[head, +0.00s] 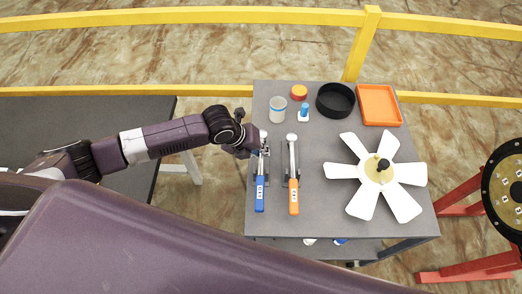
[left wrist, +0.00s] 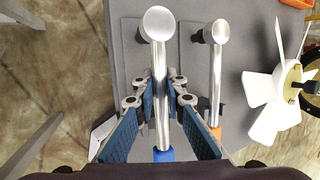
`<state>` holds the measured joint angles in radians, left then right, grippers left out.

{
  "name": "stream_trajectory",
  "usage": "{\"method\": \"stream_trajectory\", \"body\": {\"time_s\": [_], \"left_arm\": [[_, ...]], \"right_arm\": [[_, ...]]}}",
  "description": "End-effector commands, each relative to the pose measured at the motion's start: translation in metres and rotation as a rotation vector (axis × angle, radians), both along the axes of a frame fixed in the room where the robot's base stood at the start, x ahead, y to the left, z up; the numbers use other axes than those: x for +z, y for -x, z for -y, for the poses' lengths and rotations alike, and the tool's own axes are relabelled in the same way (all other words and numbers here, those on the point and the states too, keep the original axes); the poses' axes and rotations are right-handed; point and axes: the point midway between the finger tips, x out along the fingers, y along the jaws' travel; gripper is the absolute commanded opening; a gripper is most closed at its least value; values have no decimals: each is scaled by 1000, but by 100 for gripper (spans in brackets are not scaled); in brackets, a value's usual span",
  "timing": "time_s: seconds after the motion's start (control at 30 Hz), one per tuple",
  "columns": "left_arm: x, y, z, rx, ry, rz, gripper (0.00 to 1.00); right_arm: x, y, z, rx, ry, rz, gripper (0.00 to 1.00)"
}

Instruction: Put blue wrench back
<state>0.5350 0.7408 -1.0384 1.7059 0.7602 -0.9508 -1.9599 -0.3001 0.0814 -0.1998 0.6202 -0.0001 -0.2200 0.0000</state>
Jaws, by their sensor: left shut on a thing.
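The blue wrench (head: 260,192) has a blue handle and a silver shaft with a round head. It lies along the left part of the grey table, handle toward me, at a dark holder. In the left wrist view its silver shaft (left wrist: 160,95) runs between my left gripper's blue finger pads (left wrist: 163,118). My left gripper (head: 262,150) is at the table and shut on the shaft below the round head. The head view does not show clearly whether the wrench rests fully in its holder. My right gripper is in neither view.
An orange-handled wrench (head: 293,190) lies close to the right. A white fan (head: 400,175) stands further right on the grey table (head: 330,220). A clear cup (head: 278,108), a black bowl (head: 335,100) and an orange tray (head: 379,106) are at the back. A yellow rail (head: 220,91) runs behind.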

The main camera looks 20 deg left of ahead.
Motion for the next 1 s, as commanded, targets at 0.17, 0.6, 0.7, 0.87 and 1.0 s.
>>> {"method": "stream_trajectory", "body": {"time_s": [0.17,0.6,0.7,0.87,1.0], "left_arm": [[-7,-1,1,-1,2,3,0],[-14,-1,1,-1,2,2,31],[-14,0,1,-1,1,2,31],[-15,1,0,0,-1,-3,31],[-6,3,-4,-1,-1,0,31]], "right_arm": [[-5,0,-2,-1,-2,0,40],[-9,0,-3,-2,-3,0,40],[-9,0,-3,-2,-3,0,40],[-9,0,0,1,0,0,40],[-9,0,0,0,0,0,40]]}}
